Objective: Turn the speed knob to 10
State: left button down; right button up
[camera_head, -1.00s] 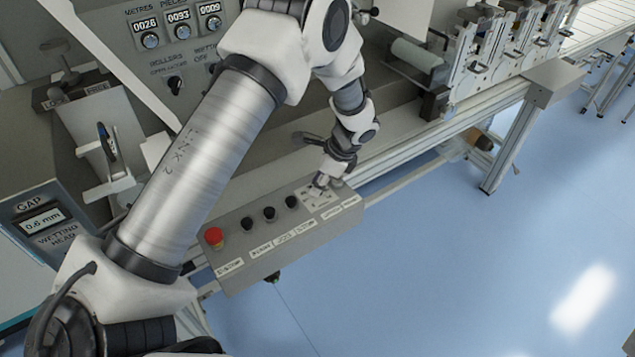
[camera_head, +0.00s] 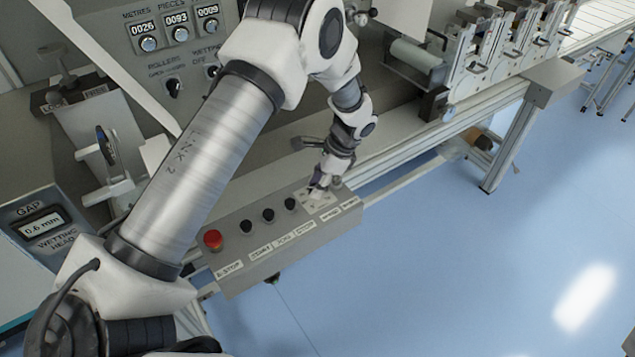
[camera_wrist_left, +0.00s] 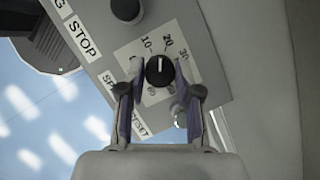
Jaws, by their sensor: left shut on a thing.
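The speed knob (camera_wrist_left: 159,72) is a black round knob with a white pointer line, on a pale dial plate with numbers around it. In the left wrist view the line points up, between the 10 and the 20. My left gripper (camera_wrist_left: 159,66) has one purple-sided finger on each side of the knob and is shut on it. In the head view my left gripper (camera_head: 317,190) reaches down to the right end of the grey control box (camera_head: 285,256) and hides the knob there. My right gripper is not in view.
A red stop button (camera_head: 213,240) and several black buttons (camera_head: 268,215) sit on the same box, left of my gripper. The machine's counter panel (camera_head: 175,28) is behind my arm. Blue floor (camera_head: 440,270) lies open to the right.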

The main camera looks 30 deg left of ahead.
pick_arm(q)
jog(key=n, duration=0.2)
jog(key=n+g+h, duration=0.1)
jog(key=n, duration=0.2)
jog(key=shift+s+a+f+n+h, duration=0.1)
jog(key=shift+f+n+h, duration=0.15)
jog(key=shift+n+h, duration=0.05)
dwell(0.4)
jog(key=c, duration=0.8)
grip_release()
jog(key=shift+r, duration=0.1)
jog(key=v, duration=1.2)
jog(key=shift+w, duration=0.3)
